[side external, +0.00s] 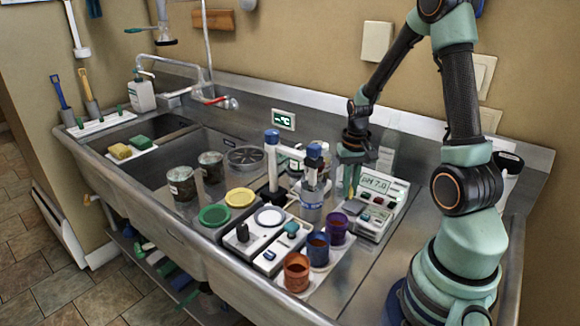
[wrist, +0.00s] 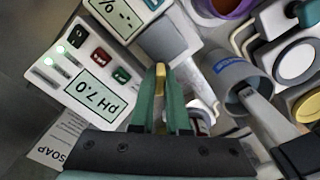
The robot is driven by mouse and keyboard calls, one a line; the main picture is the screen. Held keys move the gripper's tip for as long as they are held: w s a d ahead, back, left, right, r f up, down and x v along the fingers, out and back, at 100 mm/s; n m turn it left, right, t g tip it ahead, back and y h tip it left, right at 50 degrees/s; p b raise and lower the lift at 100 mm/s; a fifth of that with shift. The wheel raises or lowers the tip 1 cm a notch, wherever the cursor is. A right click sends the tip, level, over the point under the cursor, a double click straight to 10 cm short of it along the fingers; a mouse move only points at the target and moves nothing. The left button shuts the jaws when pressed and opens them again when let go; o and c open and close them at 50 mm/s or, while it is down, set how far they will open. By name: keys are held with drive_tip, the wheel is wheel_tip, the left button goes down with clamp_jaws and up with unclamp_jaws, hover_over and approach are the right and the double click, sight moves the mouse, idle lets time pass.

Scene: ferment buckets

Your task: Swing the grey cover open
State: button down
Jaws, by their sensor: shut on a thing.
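The grey cover (wrist: 168,38) shows in the wrist view as a flat square flap beside the white meter unit, just beyond my fingertips. A small yellow tab (wrist: 160,75) sits between the tips at the cover's near edge. My gripper (wrist: 160,98) is shut on this tab; it reaches down next to the pH meter (side external: 376,187) in the side view (side external: 350,190). The pH meter's display also shows in the wrist view (wrist: 97,92). In the side view I cannot make out the cover clearly near my gripper.
A grey-blue cylinder (side external: 311,207) with a blue-topped probe stands left of my gripper. Orange (side external: 296,277), blue (side external: 318,249) and purple (side external: 337,229) cups stand in front. A soap label (wrist: 62,138) lies beside the meter. Bare steel counter lies front right.

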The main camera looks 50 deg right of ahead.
drive_tip(key=m, duration=0.3)
drive_tip(key=shift+m, duration=0.4)
drive_tip(key=m, duration=0.3)
drive_tip(key=shift+m, duration=0.3)
drive_tip(key=m, duration=0.3)
drive_tip(key=shift+m, duration=2.1)
drive_tip(key=c, duration=0.9)
unclamp_jaws()
